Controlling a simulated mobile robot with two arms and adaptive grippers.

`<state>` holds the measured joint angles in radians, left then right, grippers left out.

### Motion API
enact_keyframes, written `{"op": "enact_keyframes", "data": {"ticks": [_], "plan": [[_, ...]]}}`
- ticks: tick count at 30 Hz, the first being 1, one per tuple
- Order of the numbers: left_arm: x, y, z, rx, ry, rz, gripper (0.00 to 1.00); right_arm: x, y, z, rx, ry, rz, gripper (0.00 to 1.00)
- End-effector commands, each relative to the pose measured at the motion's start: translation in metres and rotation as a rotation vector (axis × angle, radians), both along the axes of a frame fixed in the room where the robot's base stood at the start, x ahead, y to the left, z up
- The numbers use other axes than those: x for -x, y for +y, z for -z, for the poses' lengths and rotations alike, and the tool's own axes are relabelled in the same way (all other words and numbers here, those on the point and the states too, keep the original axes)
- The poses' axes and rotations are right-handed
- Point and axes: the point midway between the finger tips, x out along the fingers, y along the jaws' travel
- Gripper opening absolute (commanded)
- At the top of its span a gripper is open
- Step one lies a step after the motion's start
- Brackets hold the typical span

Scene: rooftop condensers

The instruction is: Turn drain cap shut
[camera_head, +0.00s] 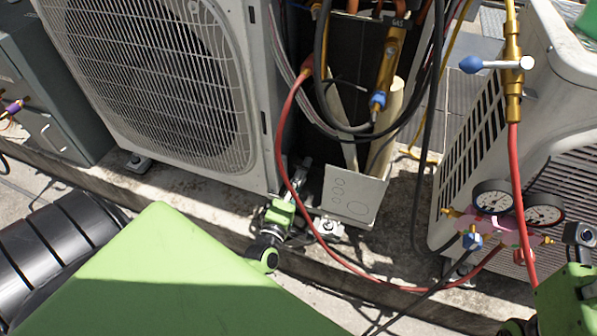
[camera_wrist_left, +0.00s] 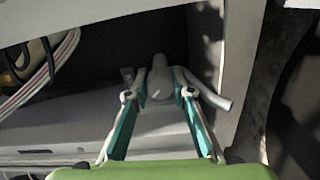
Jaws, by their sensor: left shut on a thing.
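The drain cap (camera_wrist_left: 159,80) is a small grey piece with a pale raised mark, in the middle of the left wrist view. My left gripper (camera_wrist_left: 160,96) has its two teal-lined fingers on either side of the cap and is shut on it. In the head view my left gripper (camera_head: 301,178) reaches low between the large condenser and the open service panel. The cap is too small and shaded to make out there. Part of my right arm (camera_head: 566,298) shows at the lower right edge of the head view; its fingers cannot be made out.
The large condenser (camera_head: 150,75) stands left of the gripper, the white panel (camera_head: 352,196) close at its right. A red hose (camera_head: 290,115) loops past the gripper to the gauges (camera_head: 493,197). Black cables hang nearby. A grey bent tube (camera_wrist_left: 209,92) lies beside the cap.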

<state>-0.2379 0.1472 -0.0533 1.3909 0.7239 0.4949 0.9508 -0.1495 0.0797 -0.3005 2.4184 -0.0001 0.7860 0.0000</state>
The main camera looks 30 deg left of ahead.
Motion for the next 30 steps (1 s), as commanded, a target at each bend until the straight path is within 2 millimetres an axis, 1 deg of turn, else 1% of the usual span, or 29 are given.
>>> {"op": "enact_keyframes", "data": {"ticks": [4, 5, 6, 7, 16, 20, 23, 30], "plan": [[0.000, 0.001, 0.000, 0.002, 0.000, -0.001, 0.01, 0.000, 0.000, 0.000, 0.000, 0.001, 0.000, 0.40], [0.000, 0.000, 0.000, 0.002, 0.000, -0.001, 0.27, 0.000, 0.000, 0.000, 0.000, 0.001, 0.000, 0.40], [0.000, 0.000, 0.000, 0.002, 0.000, -0.001, 0.38, 0.000, 0.000, 0.000, 0.000, 0.001, 0.000, 0.40], [0.000, 0.000, 0.000, 0.001, 0.001, -0.001, 0.40, 0.000, 0.000, 0.000, 0.000, 0.001, 0.000, 0.40], [0.000, 0.000, 0.000, 0.000, 0.001, 0.000, 0.40, 0.000, 0.000, 0.001, 0.005, 0.003, 0.001, 0.40], [0.008, -0.002, 0.001, 0.000, 0.002, 0.000, 0.40, 0.000, 0.000, 0.001, 0.004, 0.002, 0.001, 0.40], [0.024, -0.006, 0.002, 0.001, 0.004, 0.000, 0.40, 0.000, 0.000, 0.000, 0.004, 0.001, 0.001, 0.40], [0.074, -0.017, 0.002, 0.001, 0.005, 0.001, 0.40, 0.000, 0.000, 0.000, 0.002, 0.000, 0.000, 0.40]]}}
